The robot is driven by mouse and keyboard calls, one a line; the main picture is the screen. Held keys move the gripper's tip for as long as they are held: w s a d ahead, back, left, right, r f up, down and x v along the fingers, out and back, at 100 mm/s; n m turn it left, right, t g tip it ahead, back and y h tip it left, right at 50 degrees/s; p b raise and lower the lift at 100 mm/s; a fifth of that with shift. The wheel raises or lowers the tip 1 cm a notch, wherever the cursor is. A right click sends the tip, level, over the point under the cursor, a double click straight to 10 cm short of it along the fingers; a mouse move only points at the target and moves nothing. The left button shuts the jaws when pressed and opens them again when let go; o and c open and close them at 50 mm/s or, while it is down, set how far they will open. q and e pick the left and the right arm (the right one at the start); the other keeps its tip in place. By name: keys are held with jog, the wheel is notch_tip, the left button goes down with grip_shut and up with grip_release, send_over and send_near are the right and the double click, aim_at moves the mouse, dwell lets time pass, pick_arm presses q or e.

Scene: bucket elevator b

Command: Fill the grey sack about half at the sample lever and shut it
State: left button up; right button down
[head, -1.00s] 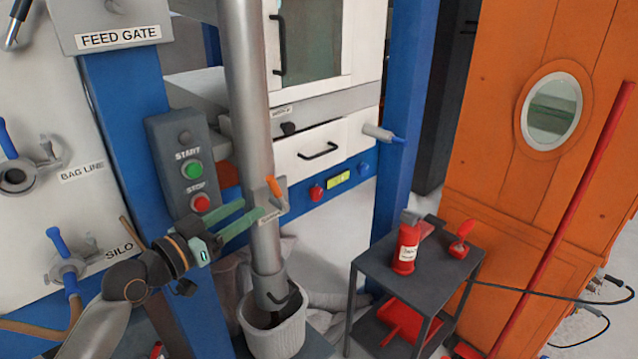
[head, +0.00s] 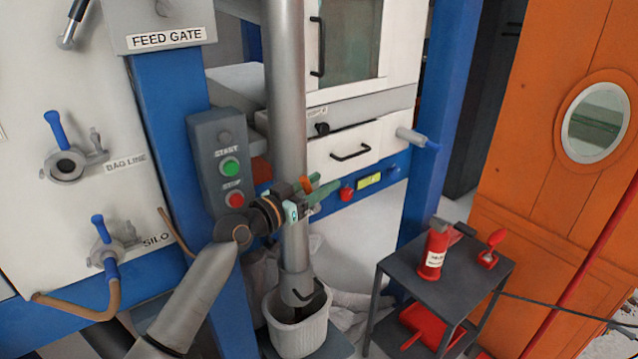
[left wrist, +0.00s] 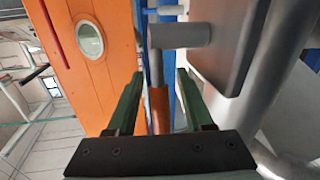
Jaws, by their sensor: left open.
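The sample lever's orange handle (head: 297,179) is on the vertical steel pipe (head: 287,90), mostly hidden by my left gripper (head: 328,184) in the head view. The left gripper is open, with its green fingers reaching right across the pipe. In the left wrist view the orange-brown handle (left wrist: 159,108) stands between the two fingers, with gaps beside it. A light grey, ribbed, open-topped container that looks like the sack (head: 298,333) stands below the pipe's lower end. A dark hook-like handle (head: 304,294) is there. The fill level cannot be told. My right gripper is not in view.
A control box with a green button (head: 230,167) and a red button is left of the pipe. A dark trolley (head: 462,268) at right carries a red canister (head: 432,250). An orange cabinet (head: 540,130) stands behind it. A white cabinet (head: 365,150) is behind the pipe.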

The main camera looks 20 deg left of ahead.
pick_arm(q)
jog(key=shift+c, duration=0.3)
grip_shut()
dwell(1.1)
